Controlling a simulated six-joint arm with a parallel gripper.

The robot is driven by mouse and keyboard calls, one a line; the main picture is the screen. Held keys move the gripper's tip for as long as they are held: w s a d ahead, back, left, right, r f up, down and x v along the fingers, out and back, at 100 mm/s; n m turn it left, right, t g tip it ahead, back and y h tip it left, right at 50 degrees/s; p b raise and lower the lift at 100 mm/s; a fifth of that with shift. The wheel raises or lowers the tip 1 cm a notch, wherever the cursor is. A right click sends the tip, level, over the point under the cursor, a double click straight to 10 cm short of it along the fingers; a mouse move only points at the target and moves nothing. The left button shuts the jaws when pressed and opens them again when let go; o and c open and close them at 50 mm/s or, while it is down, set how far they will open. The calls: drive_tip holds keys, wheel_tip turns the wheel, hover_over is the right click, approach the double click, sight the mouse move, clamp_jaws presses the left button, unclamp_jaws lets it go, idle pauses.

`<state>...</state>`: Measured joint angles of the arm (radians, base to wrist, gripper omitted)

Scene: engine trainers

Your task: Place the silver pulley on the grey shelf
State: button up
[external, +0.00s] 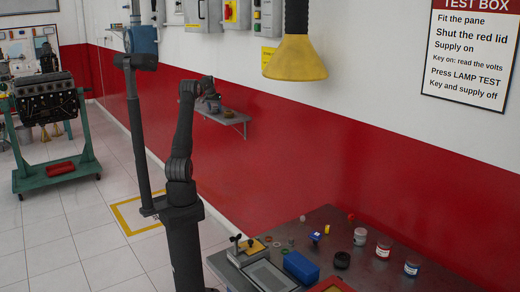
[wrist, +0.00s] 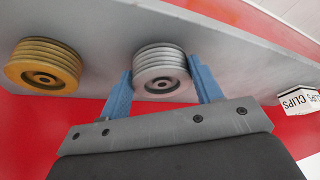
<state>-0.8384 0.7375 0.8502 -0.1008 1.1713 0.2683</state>
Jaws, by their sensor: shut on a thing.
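The silver pulley (wrist: 160,62) is between the two blue fingers of my gripper (wrist: 159,78) in the wrist view, and the gripper is shut on it. The grey shelf (wrist: 110,25) lies right behind the pulley in that view. I cannot tell whether the pulley touches the shelf or is just clear of it. In the external view my gripper (external: 210,101) is at the left part of the wall shelf (external: 232,117). The pulley is too small and covered to make out there.
A gold pulley (wrist: 42,66) sits on the shelf left of the silver one in the wrist view. The red and white wall is close behind the shelf.

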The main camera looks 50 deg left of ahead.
drive_tip(key=shift+f, duration=0.35)
drive_tip(key=shift+f, duration=0.15)
drive_tip(key=o, duration=1.3)
drive_tip(key=v, duration=1.2)
drive_tip(key=shift+w, duration=0.1)
